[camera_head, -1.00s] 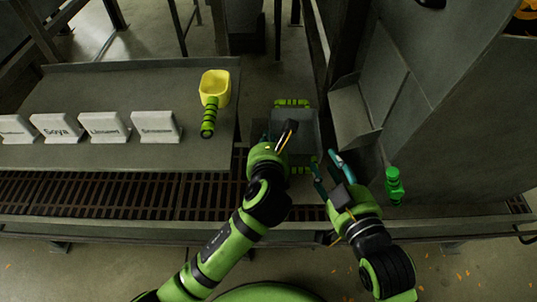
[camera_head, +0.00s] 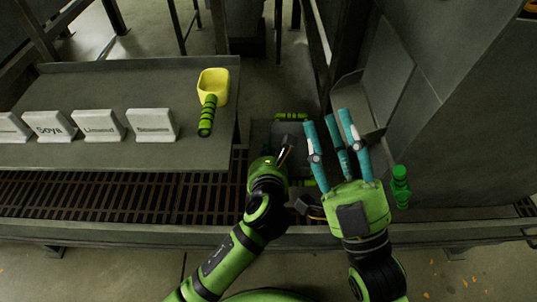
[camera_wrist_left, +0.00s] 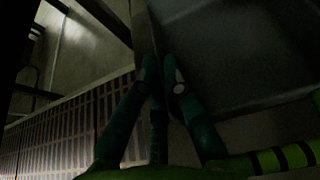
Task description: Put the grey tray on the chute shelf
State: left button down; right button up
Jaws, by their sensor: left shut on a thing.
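The grey tray (camera_head: 264,132), with green-and-black striped handles, is at the centre of the head view, partly hidden by my arms. My left gripper (camera_head: 283,152) is at its left side. In the left wrist view, the teal fingers (camera_wrist_left: 160,85) are shut on the rim of the tray (camera_wrist_left: 235,50), and a striped handle (camera_wrist_left: 285,158) shows at lower right. My right gripper (camera_head: 338,125) is open and empty, its fingers spread and pointing away from me, over the tray's right side in the picture. The grey chute shelf (camera_head: 350,98) appears just beyond those fingers.
A table (camera_head: 130,90) at left carries name signs (camera_head: 100,125) and a yellow scoop (camera_head: 213,88). A slatted brown grate (camera_head: 120,200) runs below it. A green fitting (camera_head: 400,187) stands right of my right gripper, before a large grey machine panel (camera_head: 450,120).

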dwell(0.4)
pick_arm(q)
jog(key=shift+f, duration=0.1)
jog(key=c, duration=1.4)
grip_release()
